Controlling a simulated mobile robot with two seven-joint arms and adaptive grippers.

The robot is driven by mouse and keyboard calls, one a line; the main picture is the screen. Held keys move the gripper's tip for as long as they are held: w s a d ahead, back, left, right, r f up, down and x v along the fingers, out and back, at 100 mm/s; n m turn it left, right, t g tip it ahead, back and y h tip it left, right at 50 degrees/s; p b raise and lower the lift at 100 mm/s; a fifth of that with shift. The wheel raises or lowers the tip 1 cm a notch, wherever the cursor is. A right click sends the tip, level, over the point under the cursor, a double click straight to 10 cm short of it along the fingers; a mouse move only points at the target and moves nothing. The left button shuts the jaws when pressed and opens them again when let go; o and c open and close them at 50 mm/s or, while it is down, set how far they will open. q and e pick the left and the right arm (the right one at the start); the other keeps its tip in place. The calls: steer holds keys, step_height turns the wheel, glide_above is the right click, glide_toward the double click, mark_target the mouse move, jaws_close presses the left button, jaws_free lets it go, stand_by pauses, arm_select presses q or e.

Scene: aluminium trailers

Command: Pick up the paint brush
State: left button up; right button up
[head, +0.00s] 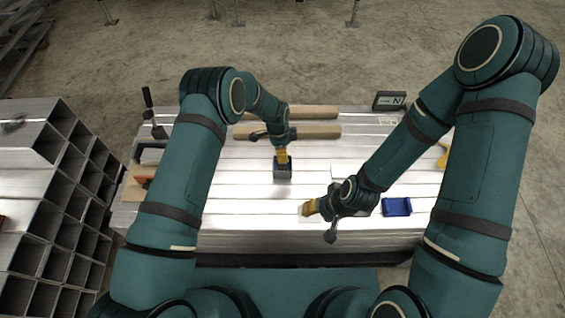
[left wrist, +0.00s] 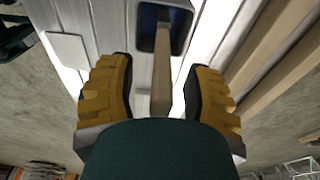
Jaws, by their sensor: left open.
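The paint brush shows in the left wrist view as a pale wooden handle (left wrist: 163,70). The cup also stands on the table in the head view (head: 283,173). My left gripper (head: 283,157) is above the cup, with yellow fingertips pointing down. In the left wrist view my left gripper (left wrist: 163,90) is open, with one finger on each side of the handle and visible gaps. The bristles are hidden. My right gripper (head: 309,208) is low over the table's front; its finger gap is not clear.
The silver slatted table (head: 225,210) holds two wooden bars (head: 313,131) behind the cup. A blue tray (head: 397,207) lies right of my right gripper. A black sign (head: 389,100) stands at the back right, a clamp (head: 152,115) at the back left. Stacked square tubes (head: 60,190) are left.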

arm_select(q)
steer(key=shift+f, duration=0.4)
steer(key=shift+r, duration=0.1)
jaws_close()
